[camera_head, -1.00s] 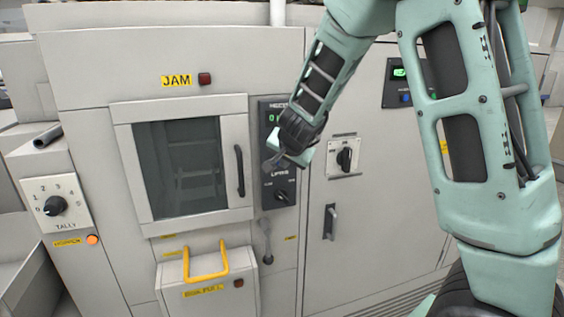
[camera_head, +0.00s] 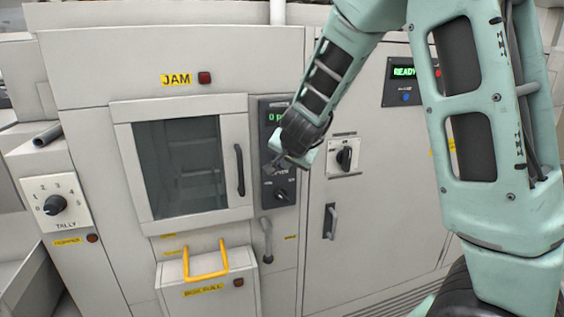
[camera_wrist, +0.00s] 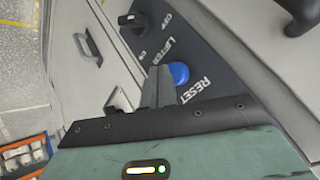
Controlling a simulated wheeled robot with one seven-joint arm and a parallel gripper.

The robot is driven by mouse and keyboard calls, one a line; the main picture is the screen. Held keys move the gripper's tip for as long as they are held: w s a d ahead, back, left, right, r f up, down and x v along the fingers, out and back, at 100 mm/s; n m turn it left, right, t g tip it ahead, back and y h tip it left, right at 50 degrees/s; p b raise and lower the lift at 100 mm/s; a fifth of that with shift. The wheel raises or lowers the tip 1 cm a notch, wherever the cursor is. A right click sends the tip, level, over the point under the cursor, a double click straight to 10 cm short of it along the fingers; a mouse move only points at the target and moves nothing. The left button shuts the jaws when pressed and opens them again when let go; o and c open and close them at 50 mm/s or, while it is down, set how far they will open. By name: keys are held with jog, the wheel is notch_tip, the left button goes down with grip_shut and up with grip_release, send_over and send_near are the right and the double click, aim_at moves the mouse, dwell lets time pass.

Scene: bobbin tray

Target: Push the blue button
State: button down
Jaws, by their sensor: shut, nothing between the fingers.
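A blue button (camera_wrist: 179,72) sits on the dark control panel next to the word RESET in the wrist view. My gripper (camera_wrist: 160,86) is shut and empty, its fingertips right beside the button in that picture; I cannot tell whether they touch it. In the head view my gripper (camera_head: 273,167) is in front of the dark panel (camera_head: 283,113) and hides its middle, including that button. Another small blue button (camera_head: 406,96) shows at the upper right, below a green READY display (camera_head: 403,72).
A black LIFTER knob (camera_wrist: 131,20) is on the same panel. A door handle (camera_head: 239,170) stands out left of my gripper, and a rotary switch (camera_head: 345,157) is to its right. A yellow handle (camera_head: 206,262) sticks out below.

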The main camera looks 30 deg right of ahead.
jog(key=shift+s, duration=0.1)
jog(key=s, duration=0.1)
jog(key=s+a, duration=0.1)
jog(key=s, duration=0.2)
jog(key=shift+s+a, duration=0.25)
jog(key=shift+s, duration=0.1)
dwell(1.0)
jog(key=s+a+f+n+g+y+b, duration=0.1)
jog(key=s+a+f+n+y+b, duration=0.3)
jog(key=a, duration=0.6)
jog(key=s+a+f+n+g+y+b, duration=0.25)
jog(key=s+a+n, duration=0.2)
jog(key=a, duration=0.55)
jog(key=s+a+f+n+g+h+b, duration=0.1)
jog(key=s+a+f+n+g+b, duration=0.1)
jog(key=s, duration=0.8)
jog(key=s+a+f+n+g+h+b, duration=0.1)
jog(key=s+a+f+n+g+b, duration=0.1)
jog(key=s+f+n, duration=0.4)
jog(key=s+a+n, duration=0.1)
jog(key=s+n, duration=0.2)
jog(key=s, duration=0.1)
jog(key=shift+a+g+h, duration=0.35)
jog(key=shift+a, duration=0.05)
